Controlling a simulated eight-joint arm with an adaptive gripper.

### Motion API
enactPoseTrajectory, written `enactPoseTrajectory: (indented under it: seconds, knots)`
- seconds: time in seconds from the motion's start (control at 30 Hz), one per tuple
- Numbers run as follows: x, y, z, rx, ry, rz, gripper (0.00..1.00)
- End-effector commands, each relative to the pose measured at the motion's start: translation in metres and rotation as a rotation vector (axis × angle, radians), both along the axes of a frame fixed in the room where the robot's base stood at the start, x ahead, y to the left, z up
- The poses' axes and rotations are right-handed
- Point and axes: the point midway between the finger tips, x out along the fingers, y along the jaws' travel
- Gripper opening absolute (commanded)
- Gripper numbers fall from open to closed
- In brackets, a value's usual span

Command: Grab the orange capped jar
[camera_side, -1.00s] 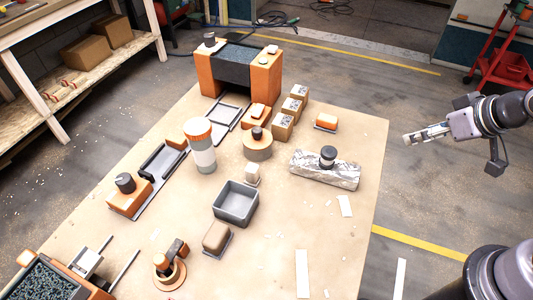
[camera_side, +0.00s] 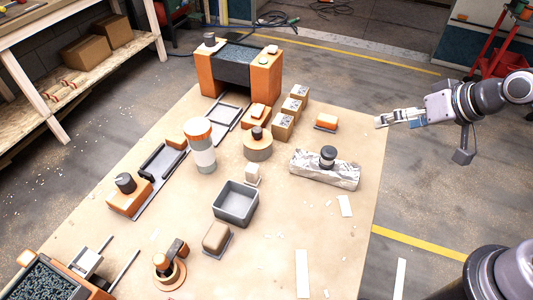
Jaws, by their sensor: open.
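The orange capped jar (camera_side: 203,158) stands upright on the table, left of centre, with an orange cap, a white band and a grey lower part. My gripper (camera_side: 381,122) is open and empty, at the right edge of the table, well to the right of the jar. It points left and is far from touching the jar.
Between my gripper and the jar are a small orange block (camera_side: 326,122), several cardboard boxes (camera_side: 283,127), a round tan piece with a dark knob (camera_side: 258,149) and a foil-wrapped block (camera_side: 322,172). A grey open bin (camera_side: 235,204) stands in front of the jar. The table's right front is mostly clear.

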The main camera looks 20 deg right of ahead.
Motion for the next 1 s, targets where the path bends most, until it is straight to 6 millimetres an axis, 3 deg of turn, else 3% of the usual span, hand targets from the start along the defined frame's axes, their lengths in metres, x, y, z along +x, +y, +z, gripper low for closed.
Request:
enactPoseTrajectory:
  seconds: [0.2,0.5,0.77,1.0]
  knots:
    - [0.055,0.066,0.013,0.375,0.006,-0.116,0.87]
    - [0.115,0.151,0.02,0.888,0.12,-0.285,0.87]
    - [0.153,0.218,0.01,1.312,0.316,-0.444,0.87]
    - [0.173,0.27,-0.015,1.669,0.574,-0.607,0.87]
